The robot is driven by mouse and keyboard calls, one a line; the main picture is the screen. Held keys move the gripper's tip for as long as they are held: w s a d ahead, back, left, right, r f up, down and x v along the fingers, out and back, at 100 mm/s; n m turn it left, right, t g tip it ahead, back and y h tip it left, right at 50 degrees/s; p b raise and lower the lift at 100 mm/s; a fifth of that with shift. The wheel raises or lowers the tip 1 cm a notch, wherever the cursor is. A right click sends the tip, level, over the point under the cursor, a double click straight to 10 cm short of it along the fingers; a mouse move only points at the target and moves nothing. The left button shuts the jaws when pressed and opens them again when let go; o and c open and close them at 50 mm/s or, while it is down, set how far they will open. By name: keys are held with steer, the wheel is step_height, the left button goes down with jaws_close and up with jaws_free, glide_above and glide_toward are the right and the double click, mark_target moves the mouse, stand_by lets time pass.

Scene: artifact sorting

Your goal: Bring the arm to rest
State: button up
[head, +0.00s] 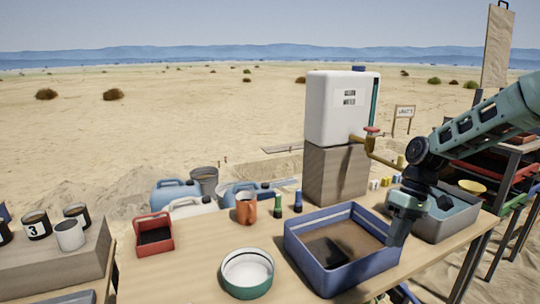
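My arm (490,118) reaches in from the right edge of the head view, above the right end of the wooden table (200,262). My gripper (397,240) points down at the right side of the blue tray (352,280), in front of part of its right wall. I cannot tell whether it touches the tray. The fingers show from one side, so their opening is unclear, and I see nothing held. A dark flat piece (328,252) lies on the sandy floor of the blue tray.
A grey bin (455,228) stands right behind my gripper. A green-rimmed white bowl (247,290), an orange cup (246,209) and a red tray (154,247) stand left. The table's front left is clear.

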steer(key=s+a+r+n+h, duration=0.1)
steer(key=s+a+r, duration=0.15)
steer(key=a, duration=0.25)
steer(key=s+a+r+h, duration=0.1)
steer(key=s+a+r, duration=0.15)
steer(key=a, duration=0.25)
steer(key=s+a+r+t+p, duration=0.1)
steer(key=s+a, duration=0.2)
steer(key=s, duration=0.5)
steer(key=s+a+r+n+t+p, duration=0.1)
steer(key=s+a+r, duration=0.1)
steer(key=s+a, duration=0.2)
steer(key=s+a+r+n+h+p, duration=0.1)
steer(key=s+a+r, duration=0.1)
steer(key=s, duration=0.9)
steer(key=shift+s+a+t, duration=0.3)
steer(key=shift+a+t, duration=0.1)
steer(key=shift+a, duration=0.4)
